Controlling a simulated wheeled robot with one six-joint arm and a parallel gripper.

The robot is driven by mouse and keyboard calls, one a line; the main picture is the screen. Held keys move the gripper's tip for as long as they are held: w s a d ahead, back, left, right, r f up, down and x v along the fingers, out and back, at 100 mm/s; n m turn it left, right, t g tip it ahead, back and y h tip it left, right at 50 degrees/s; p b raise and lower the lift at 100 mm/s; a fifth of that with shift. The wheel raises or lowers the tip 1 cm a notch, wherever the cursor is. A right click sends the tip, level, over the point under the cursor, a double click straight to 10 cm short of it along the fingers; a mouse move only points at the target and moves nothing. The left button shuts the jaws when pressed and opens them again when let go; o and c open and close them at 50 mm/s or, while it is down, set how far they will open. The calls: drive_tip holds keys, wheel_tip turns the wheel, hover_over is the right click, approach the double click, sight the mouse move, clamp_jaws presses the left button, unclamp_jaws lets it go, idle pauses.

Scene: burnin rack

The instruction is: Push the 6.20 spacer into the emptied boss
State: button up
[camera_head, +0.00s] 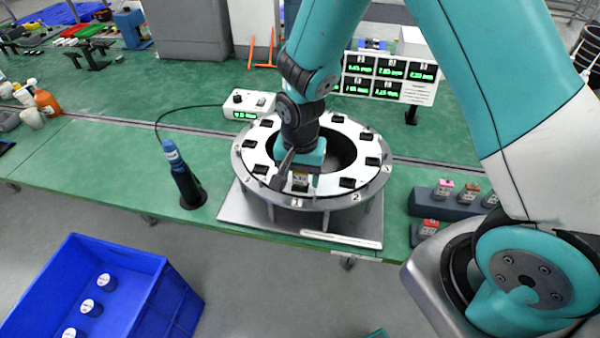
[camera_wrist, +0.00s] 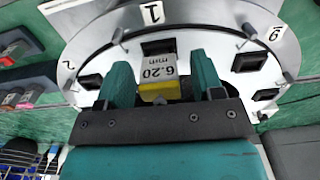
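The 6.20 spacer (camera_wrist: 160,80), with a white "6.20 mm" label and a yellow end, sits between the two fingers of my gripper (camera_wrist: 162,80) in the wrist view. My gripper appears closed on it, though the contact faces are hidden. The spacer lies at the black boss (camera_wrist: 158,47) by label 1 on the ring's near side. How far it has entered the boss cannot be seen. In the head view, my gripper (camera_head: 301,180) points down at the near side of the white ring (camera_head: 325,190), and the spacer (camera_head: 300,178) shows between its fingers.
Other black bosses sit around the ring, including one by label 2 (camera_head: 348,183). A blue driver in a black stand (camera_head: 188,185) is at left. A dark block (camera_head: 452,203) with several spacers is at right. A blue crate (camera_head: 135,270) stands below the bench.

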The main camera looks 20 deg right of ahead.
drive_tip(key=shift+r, duration=0.15)
wheel_tip(320, 180, up, 17)
drive_tip(key=b, duration=0.2)
idle(0.3)
drive_tip(key=shift+r, duration=0.1)
drive_tip(key=shift+w+p, duration=0.1)
drive_tip(key=shift+p, duration=0.4)
drive_tip(key=c, duration=0.7)
drive_tip(key=shift+w+a+f+m+p, duration=0.15)
drive_tip(key=shift+f+m+p, duration=0.1)
drive_tip(key=shift+m+p, duration=0.5)
drive_tip(key=c, duration=0.4)
wheel_tip(320, 180, down, 5)
drive_tip(key=m+p, duration=0.5)
drive_tip(key=p, duration=0.3)
clamp_jaws()
drive_tip(key=shift+s+f+m, duration=0.2)
drive_tip(key=shift+f+m, duration=0.25)
drive_tip(key=shift+f, duration=0.15)
wheel_tip(320, 180, down, 6)
drive_tip(key=b, duration=0.4)
